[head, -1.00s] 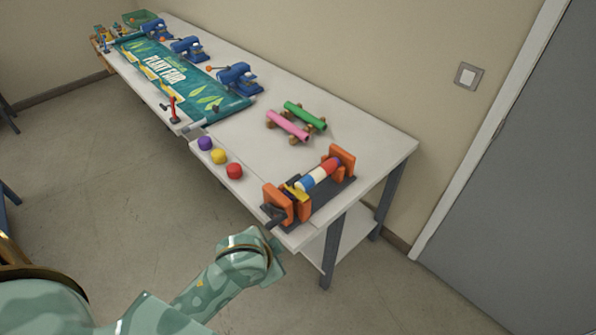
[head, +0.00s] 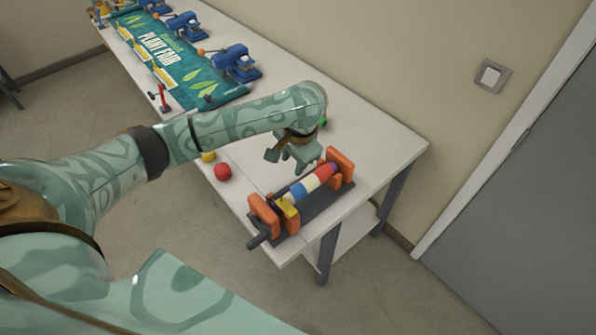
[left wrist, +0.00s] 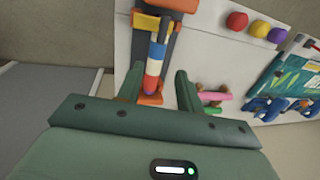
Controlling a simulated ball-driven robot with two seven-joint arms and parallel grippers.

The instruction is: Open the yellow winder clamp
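The winder stands at the near end of the table, with a dark base (head: 322,200), orange end blocks and a striped roller (head: 312,184) in blue, white and red. Its yellow clamp (head: 289,199) sits at the near end of the roller, by the near orange block. My left gripper (head: 290,157) is above the table, just behind and left of the roller, apart from the clamp. In the left wrist view the gripper's fingers (left wrist: 158,88) are spread and empty, with the roller (left wrist: 154,66) seen beyond and between them. My right gripper is not in view.
A red ball (head: 223,172) lies at the table's front edge, with a yellow ball (head: 208,156) partly behind my arm. A pink tube (left wrist: 214,96) lies near the winder. Blue machines (head: 237,62) and a banner (head: 176,66) occupy the far table. A wall runs behind.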

